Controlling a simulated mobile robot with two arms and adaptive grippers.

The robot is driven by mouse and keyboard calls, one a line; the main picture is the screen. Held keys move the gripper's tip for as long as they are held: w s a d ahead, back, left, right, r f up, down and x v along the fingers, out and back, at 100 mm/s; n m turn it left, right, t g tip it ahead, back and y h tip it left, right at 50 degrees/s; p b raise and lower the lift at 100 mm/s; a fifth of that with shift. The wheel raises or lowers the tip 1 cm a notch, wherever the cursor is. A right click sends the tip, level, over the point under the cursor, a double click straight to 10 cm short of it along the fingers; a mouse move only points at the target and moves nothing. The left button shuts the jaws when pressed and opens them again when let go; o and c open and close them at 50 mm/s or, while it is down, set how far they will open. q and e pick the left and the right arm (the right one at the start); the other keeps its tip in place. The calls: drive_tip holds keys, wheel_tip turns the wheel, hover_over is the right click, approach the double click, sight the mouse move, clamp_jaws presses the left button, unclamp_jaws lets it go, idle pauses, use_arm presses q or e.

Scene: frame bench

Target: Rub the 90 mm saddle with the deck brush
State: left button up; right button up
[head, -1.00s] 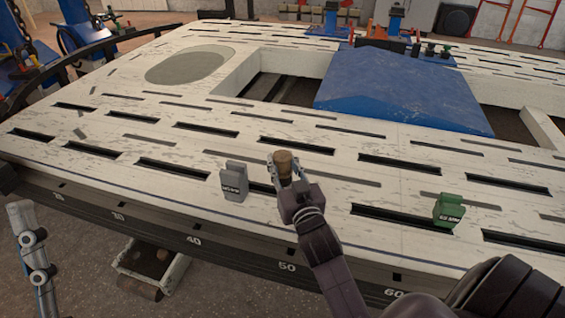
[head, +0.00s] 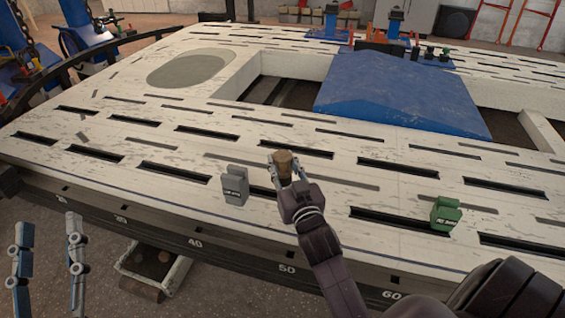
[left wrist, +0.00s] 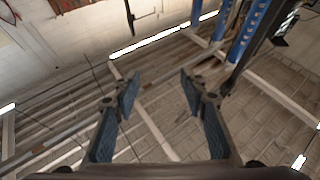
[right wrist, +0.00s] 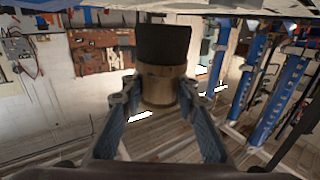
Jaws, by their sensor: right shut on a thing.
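My right gripper (head: 283,172) is shut on a short, round wooden piece with a dark end, which appears to be the deck brush (head: 283,160). The brush also shows between the fingers in the right wrist view (right wrist: 163,65). It is held over the slotted white bench top. A grey saddle (head: 235,185) stands just left of my right gripper, apart from it. A green saddle (head: 446,213) stands further right. Both carry dark labels too small to read surely. My left gripper (head: 48,255) is open and empty at the lower left, off the bench edge; its fingers show apart in the left wrist view (left wrist: 160,95).
The slotted white bench (head: 120,185) has a numbered dark front edge. A blue peaked block (head: 400,95) lies across its opening behind the right gripper. Small blue fixtures (head: 425,55) stand at the far side. The bench top around the two saddles is mostly clear.

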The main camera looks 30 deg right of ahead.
use_arm(q)
wheel_tip(320, 180, down, 9)
drive_tip(key=w+g+y+p, duration=0.1)
drive_tip(key=g, duration=0.3)
drive_tip(key=shift+w+a+r+g+y+p, duration=0.15)
drive_tip(key=shift+w+a+g+y+p, duration=0.15)
drive_tip(key=shift+a, duration=0.05)
idle(0.4)
